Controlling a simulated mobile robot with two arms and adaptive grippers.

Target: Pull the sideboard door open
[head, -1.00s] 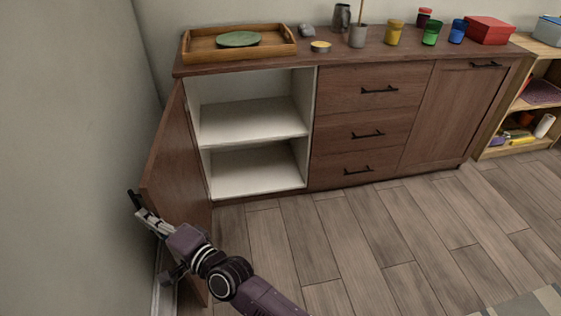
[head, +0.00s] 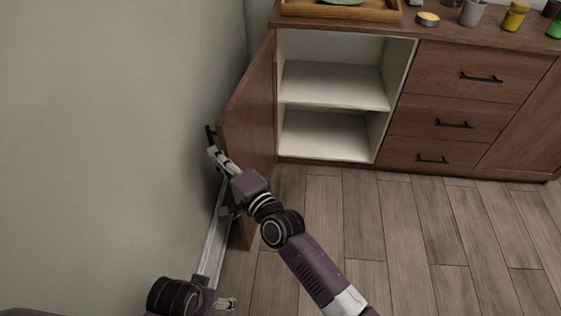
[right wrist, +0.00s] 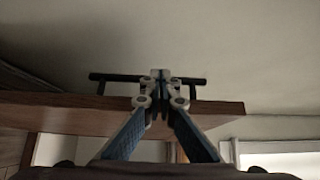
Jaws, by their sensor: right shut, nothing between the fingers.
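The brown sideboard door (head: 247,115) stands swung wide open on the left, close to the wall, showing the white shelves (head: 333,87) inside. Its dark bar handle (head: 210,134) is on the side facing the wall; the handle also crosses the right wrist view (right wrist: 115,77). My right gripper (head: 217,153) is at the door's free edge, beside the handle. In the right wrist view its fingertips (right wrist: 160,80) are together in front of the handle bar, with nothing between them. My left gripper (head: 227,303) shows small at the bottom; its jaw state is unclear.
The grey wall (head: 120,130) is close to the open door's handle side. Drawers (head: 455,124) fill the sideboard's middle. A wooden tray (head: 300,13), pots and jars stand on top. The wood floor (head: 410,240) in front is clear.

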